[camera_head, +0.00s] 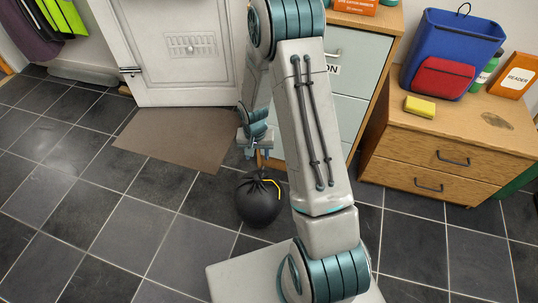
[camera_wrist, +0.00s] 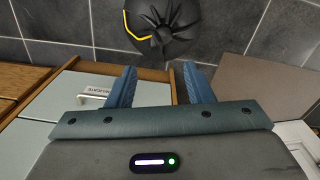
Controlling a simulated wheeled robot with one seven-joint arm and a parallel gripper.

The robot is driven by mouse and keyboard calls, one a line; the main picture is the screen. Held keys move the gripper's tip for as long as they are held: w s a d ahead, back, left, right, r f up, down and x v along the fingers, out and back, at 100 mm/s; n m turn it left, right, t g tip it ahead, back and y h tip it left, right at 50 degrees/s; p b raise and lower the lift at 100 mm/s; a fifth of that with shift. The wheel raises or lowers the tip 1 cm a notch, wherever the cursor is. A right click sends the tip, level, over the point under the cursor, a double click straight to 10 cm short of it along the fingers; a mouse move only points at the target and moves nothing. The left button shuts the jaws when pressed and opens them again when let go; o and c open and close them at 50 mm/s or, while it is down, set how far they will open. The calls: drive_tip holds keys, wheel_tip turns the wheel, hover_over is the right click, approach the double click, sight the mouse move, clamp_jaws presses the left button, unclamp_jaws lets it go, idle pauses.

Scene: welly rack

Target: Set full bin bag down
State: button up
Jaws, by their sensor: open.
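A full black bin bag (camera_head: 258,201) with a gathered top and a yellow tie stands on the dark tiled floor in the head view. In the wrist view the bag (camera_wrist: 163,22) shows at the top edge, partly cut off, beyond my fingertips. My gripper (camera_head: 252,152) is just above the bag's gathered top in the head view. In the wrist view my gripper (camera_wrist: 158,75) has its two blue fingers spread, with nothing between them. The fingers look apart from the bag, though the exact gap is hard to judge.
A brown doormat (camera_head: 180,138) lies before a white door (camera_head: 175,50). A cabinet with pale drawers (camera_head: 350,60) stands behind my arm. A low wooden drawer unit (camera_head: 450,150) at right bears a blue bag (camera_head: 450,40) and a yellow sponge (camera_head: 420,106). Floor at left is clear.

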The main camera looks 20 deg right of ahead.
drive_tip(key=s+r+n, duration=0.1)
drive_tip(key=s+r, duration=0.2)
drive_tip(key=r, duration=0.5)
drive_tip(key=s+r+n, duration=0.1)
drive_tip(key=s+r, duration=0.2)
drive_tip(key=r, duration=0.5)
drive_tip(key=s+r+n+t, duration=0.1)
drive_tip(key=s+r+n, duration=0.1)
drive_tip(key=s+r, duration=0.8)
drive_tip(key=s+a, duration=0.1)
drive_tip(key=s, duration=0.3)
drive_tip(key=shift+s+r+n, duration=0.2)
drive_tip(key=shift+r+n, duration=0.05)
drive_tip(key=shift+n, duration=0.05)
